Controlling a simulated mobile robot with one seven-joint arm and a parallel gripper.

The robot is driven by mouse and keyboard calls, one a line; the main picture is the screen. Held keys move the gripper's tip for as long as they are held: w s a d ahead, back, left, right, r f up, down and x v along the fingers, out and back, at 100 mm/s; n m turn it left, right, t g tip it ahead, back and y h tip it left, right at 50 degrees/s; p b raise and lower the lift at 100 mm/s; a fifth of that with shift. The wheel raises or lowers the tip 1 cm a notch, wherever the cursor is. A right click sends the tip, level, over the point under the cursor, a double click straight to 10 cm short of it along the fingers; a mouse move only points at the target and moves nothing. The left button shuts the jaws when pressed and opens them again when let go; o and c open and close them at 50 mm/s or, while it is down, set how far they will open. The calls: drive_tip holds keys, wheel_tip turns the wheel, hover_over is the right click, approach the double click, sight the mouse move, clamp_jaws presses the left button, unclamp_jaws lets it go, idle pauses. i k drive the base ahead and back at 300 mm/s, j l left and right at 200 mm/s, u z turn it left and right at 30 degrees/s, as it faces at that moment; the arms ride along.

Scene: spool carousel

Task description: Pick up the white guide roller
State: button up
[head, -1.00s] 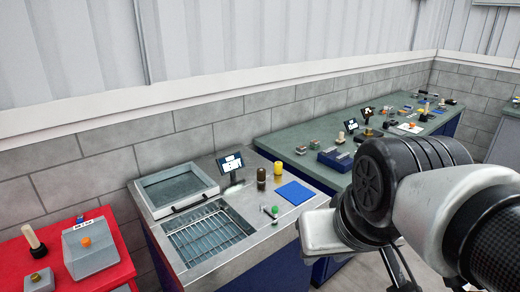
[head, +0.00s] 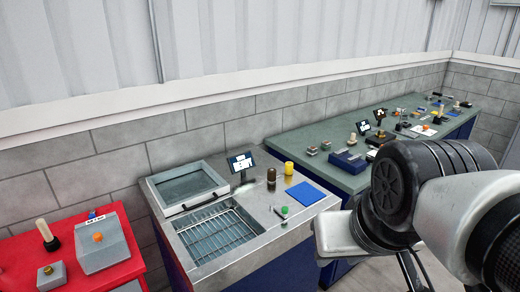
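I cannot pick out a white guide roller for certain in the head view. A pale upright cylinder with a dark base (head: 45,234) stands on the red table at the left, but it looks more like a handle. Small objects on the far green bench are too small to tell apart. My arm fills the right side and hides part of the bench and floor. My gripper's fingers are not visible.
A steel counter (head: 268,222) holds a lidded basin (head: 186,188), a wire-rack basin (head: 217,233), a small screen (head: 241,162), brown (head: 271,178) and yellow (head: 289,168) cylinders and a blue mat (head: 306,194). The red table (head: 20,255) adjoins left; the green bench (head: 300,141) runs right.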

sight(271, 172)
drive_tip(key=i+l+u, duration=0.4)
drive_tip(key=i+l, duration=0.15)
drive_tip(key=i+l+u, duration=0.15)
drive_tip(key=l, duration=0.25)
drive_tip(key=i+l+u, duration=0.4)
drive_tip(key=l, duration=0.45)
drive_tip(key=i+l+u, duration=0.2)
drive_tip(key=l, duration=0.2)
